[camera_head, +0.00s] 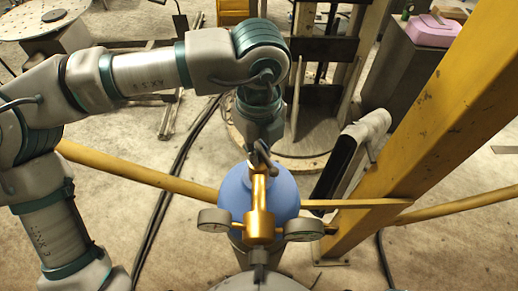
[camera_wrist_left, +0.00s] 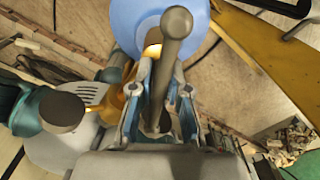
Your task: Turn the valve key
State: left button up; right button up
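The valve key (camera_wrist_left: 173,45) is a grey bar with a rounded end. It stands on top of a blue gas cylinder (camera_head: 285,190) with a brass valve body (camera_head: 259,225) and two round gauges, one on the left (camera_head: 214,220) and one on the right (camera_head: 304,230). My left gripper (camera_head: 259,150) points down over the valve from above. In the wrist view the fingers of my left gripper (camera_wrist_left: 164,80) lie close on both sides of the key bar and appear shut on it. In the head view the gripper and wrist partly hide the key. My right gripper is not in view.
A yellow rail (camera_head: 140,173) runs beside the cylinder, and a thick yellow beam (camera_head: 440,120) slants up on the right. A light grey and black part (camera_head: 350,155) leans close to the cylinder's right. A pink case (camera_head: 433,30) sits on a cabinet behind. Cables cross the concrete floor.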

pick_arm(q)
jog(key=shift+o, duration=1.4)
jog(key=shift+w, duration=0.1)
notch_tip(320, 180, up, 12)
jog(key=shift+w+d+f, duration=0.1)
jog(key=shift+d, duration=0.05)
